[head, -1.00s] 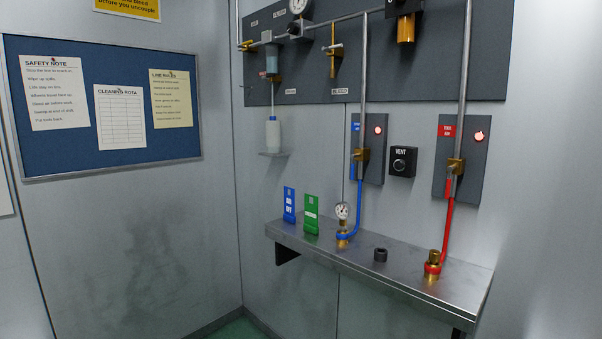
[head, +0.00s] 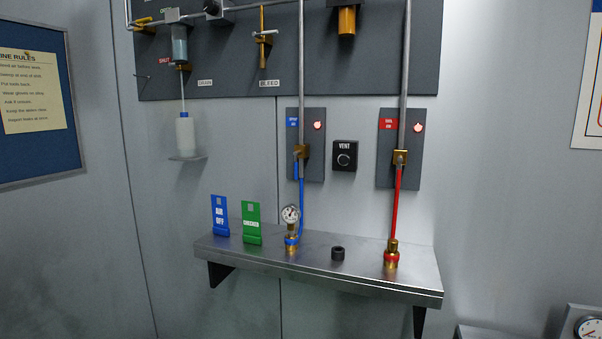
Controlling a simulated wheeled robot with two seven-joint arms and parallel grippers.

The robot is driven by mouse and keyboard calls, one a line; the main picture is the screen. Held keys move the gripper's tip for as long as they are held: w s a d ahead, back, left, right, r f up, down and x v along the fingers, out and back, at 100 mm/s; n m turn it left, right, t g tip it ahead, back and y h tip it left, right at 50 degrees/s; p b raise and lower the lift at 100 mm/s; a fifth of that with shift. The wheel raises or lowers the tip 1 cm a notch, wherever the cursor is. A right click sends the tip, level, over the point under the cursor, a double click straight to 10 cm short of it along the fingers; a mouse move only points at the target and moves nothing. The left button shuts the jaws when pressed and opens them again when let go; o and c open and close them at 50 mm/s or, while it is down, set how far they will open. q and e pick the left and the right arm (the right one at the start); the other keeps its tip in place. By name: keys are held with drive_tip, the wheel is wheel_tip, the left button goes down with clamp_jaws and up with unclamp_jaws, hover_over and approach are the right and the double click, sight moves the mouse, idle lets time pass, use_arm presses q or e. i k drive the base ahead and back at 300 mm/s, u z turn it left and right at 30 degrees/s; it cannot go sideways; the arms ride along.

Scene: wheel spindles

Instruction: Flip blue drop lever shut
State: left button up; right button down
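The blue drop comes down a steel pipe to a brass valve (head: 302,152) on a grey plate with a blue label (head: 292,123). A small blue piece (head: 296,167), seemingly the lever, points down just left of the blue hose (head: 302,200). It is too small to tell its exact angle. The hose runs down to a brass fitting with a round gauge (head: 291,214) on the steel shelf (head: 330,268). A red lamp (head: 318,126) glows on the same plate. Neither of my grippers is in view.
To the right is the red drop valve (head: 400,157) with a red hose (head: 396,205) and a lit lamp. A black VENT knob (head: 345,156) sits between the drops. Blue and green tags (head: 251,222) and a black cap (head: 338,254) stand on the shelf. Space before the shelf looks clear.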

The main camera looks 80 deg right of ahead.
sight(298, 152)
drive_tip(key=z, duration=0.65)
drive_tip(key=i, duration=0.75)
drive_tip(key=z, duration=0.9)
